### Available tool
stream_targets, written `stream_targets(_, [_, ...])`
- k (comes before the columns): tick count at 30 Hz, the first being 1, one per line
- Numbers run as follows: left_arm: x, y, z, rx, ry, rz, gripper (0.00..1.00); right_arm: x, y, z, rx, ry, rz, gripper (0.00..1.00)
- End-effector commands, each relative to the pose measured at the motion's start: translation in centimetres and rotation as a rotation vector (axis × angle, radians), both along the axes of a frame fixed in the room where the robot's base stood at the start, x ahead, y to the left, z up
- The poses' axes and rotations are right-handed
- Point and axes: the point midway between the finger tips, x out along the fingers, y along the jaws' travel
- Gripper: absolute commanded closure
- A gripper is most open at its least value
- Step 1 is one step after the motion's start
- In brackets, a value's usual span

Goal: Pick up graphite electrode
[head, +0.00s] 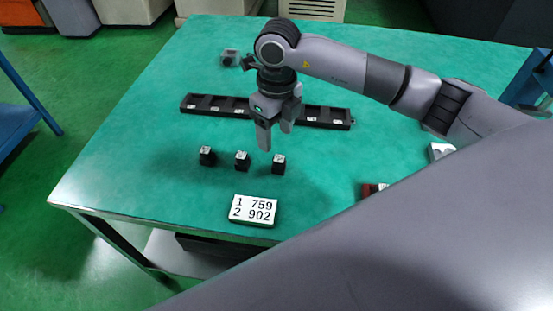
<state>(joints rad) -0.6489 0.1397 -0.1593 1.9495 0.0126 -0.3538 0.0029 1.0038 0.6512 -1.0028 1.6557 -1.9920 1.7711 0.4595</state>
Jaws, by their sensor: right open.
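Three small black blocks with white labels on top, which look like the graphite electrodes, stand in a row on the green table (130,150). They are the left electrode (207,157), the middle electrode (242,162) and the right electrode (279,165). My right gripper (276,142) is open and empty, fingers pointing down. In the picture it is just above and between the middle and right electrodes, apart from both. Its exact height over the table is hard to tell. My left gripper is not in view.
A long black rack (325,118) with labelled slots lies behind the gripper, partly hidden by it. A white number card (254,209) reading "1 759 2 902" lies in front of the electrodes. A grey metal block (230,57) sits at the back. A red item (370,190) is partly hidden at right.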

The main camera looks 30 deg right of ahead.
Motion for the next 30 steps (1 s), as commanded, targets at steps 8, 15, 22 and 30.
stream_targets(8, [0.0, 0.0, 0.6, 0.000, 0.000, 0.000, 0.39, -0.3, -0.6, -2.4, -0.025, 0.006, -0.009, 0.40])
stream_targets(15, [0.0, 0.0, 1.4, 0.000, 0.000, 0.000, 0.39, -1.1, -0.4, -5.7, -0.021, 0.005, -0.008, 0.40])
stream_targets(22, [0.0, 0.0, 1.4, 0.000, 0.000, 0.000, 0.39, -1.0, -0.4, -7.0, -0.021, 0.002, -0.006, 0.40])
stream_targets(30, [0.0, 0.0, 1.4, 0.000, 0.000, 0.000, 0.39, -1.0, -0.4, -7.0, -0.021, 0.002, -0.006, 0.82])
